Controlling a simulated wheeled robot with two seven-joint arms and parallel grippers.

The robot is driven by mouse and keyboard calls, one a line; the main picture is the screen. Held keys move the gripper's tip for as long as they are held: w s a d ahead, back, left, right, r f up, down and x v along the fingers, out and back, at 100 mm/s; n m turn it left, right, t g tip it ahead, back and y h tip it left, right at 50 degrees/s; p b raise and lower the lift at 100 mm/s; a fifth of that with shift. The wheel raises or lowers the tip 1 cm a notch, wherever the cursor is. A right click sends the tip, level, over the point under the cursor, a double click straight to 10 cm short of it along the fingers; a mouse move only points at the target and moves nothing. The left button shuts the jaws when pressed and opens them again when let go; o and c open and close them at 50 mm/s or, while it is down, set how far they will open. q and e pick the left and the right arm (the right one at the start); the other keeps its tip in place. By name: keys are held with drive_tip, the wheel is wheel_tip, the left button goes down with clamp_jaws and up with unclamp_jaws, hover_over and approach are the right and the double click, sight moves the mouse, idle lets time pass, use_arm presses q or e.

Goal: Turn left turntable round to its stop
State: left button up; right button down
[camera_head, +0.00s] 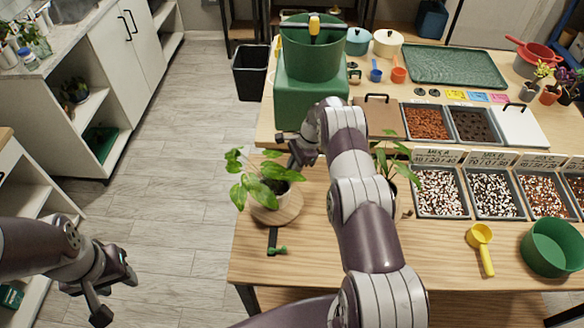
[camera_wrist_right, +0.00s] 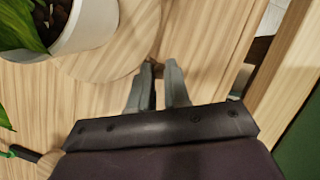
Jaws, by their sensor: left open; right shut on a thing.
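The left turntable (camera_head: 287,212) is a round wooden disc near the table's left edge, bearing a leafy plant (camera_head: 252,187) in a pale pot (camera_wrist_right: 88,25). The disc's edge (camera_wrist_right: 110,62) also shows in the right wrist view. My right gripper (camera_head: 292,152) is at its far side, partly hidden by my arm. In the wrist view its fingers (camera_wrist_right: 158,85) are shut on a small brown peg (camera_wrist_right: 154,64) beside the disc's edge. A black strip with a green knob (camera_head: 278,250) lies at the disc's near side. My left gripper (camera_head: 116,290) is open and empty, left of the table.
A second plant (camera_head: 391,163) stands right of my right arm, its base partly hidden. A green machine (camera_head: 300,105) stands behind the left turntable. Mix trays (camera_head: 438,216), a yellow scoop (camera_head: 480,240) and a green bowl (camera_head: 553,248) are to the right.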

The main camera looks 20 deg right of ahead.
drive_tip(key=c, duration=1.1)
unclamp_jaws()
drive_tip(key=shift+s, duration=0.1)
drive_tip(key=shift+r, duration=0.3)
wheel_tip(320, 180, up, 3)
drive_tip(key=p, duration=0.2)
drive_tip(key=shift+r+p, duration=0.2)
drive_tip(key=shift+p, duration=0.2)
drive_tip(key=s+d+r+b, duration=0.2)
drive_tip(key=s+d+r, duration=0.4)
drive_tip(key=s, duration=0.4)
drive_tip(key=shift+r+b, duration=0.35)
drive_tip(key=shift+r, duration=0.1)
